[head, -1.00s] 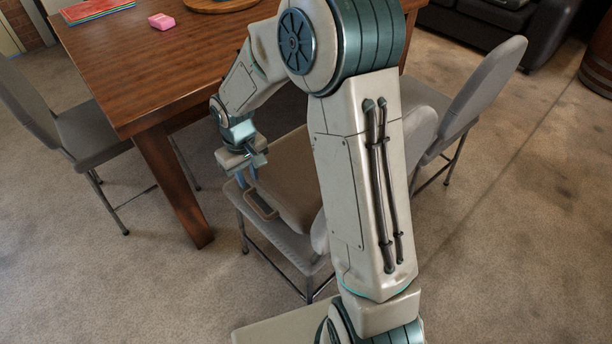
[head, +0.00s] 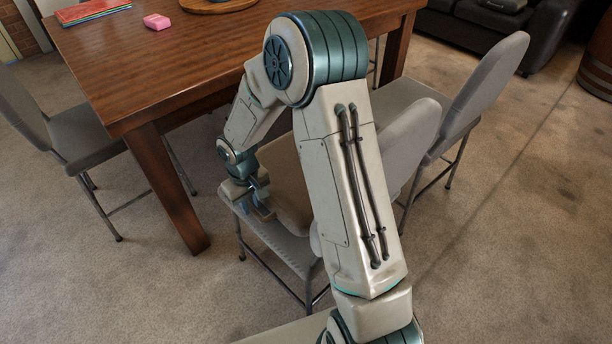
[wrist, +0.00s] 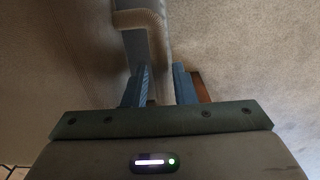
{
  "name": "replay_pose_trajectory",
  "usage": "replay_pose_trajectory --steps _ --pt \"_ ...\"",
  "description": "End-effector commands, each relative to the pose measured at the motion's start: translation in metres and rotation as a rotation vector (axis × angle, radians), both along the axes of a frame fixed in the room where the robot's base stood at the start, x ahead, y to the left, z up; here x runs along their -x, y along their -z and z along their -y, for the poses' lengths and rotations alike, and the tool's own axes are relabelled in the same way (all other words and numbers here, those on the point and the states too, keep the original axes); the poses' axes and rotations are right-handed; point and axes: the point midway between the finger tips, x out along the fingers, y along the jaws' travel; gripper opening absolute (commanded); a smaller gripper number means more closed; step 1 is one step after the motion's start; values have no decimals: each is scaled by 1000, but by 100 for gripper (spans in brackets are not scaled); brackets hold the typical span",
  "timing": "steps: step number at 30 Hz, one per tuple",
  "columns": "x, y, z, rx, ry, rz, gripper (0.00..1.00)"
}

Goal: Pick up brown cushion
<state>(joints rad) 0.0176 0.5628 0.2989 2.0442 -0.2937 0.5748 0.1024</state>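The brown cushion (head: 287,185) rests on the seat of the grey folding chair (head: 268,234) nearest me, partly hidden by my arm. A tan handle loop (head: 264,212) sticks out from its near-left edge over the seat. My gripper (head: 258,206) is at this loop, pointing down. In the wrist view the cushion (wrist: 85,55) fills the left side. Its handle (wrist: 150,22) curves down to between the two blue fingers of my gripper (wrist: 162,70). The fingers are apart with a visible gap around the handle. Whether they touch it is hard to see.
A brown wooden table (head: 160,75) stands behind the chair, its leg (head: 172,190) close to my gripper's left. It bears a pink block (head: 157,21) and a round wooden board (head: 215,4). Another grey chair (head: 85,135) is at left. Carpet is clear in front.

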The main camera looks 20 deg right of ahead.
Motion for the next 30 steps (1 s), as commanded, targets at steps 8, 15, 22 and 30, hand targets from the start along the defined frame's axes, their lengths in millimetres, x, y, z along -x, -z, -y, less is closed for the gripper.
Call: replay_pose_trajectory --steps 8,15,22,30 --pt "0 31 1 0 0 0 24" --pt "0 30 1 0 0 0 0" --pt "-1 29 1 0 -1 1 0" --pt "-1 18 1 0 -2 2 0"
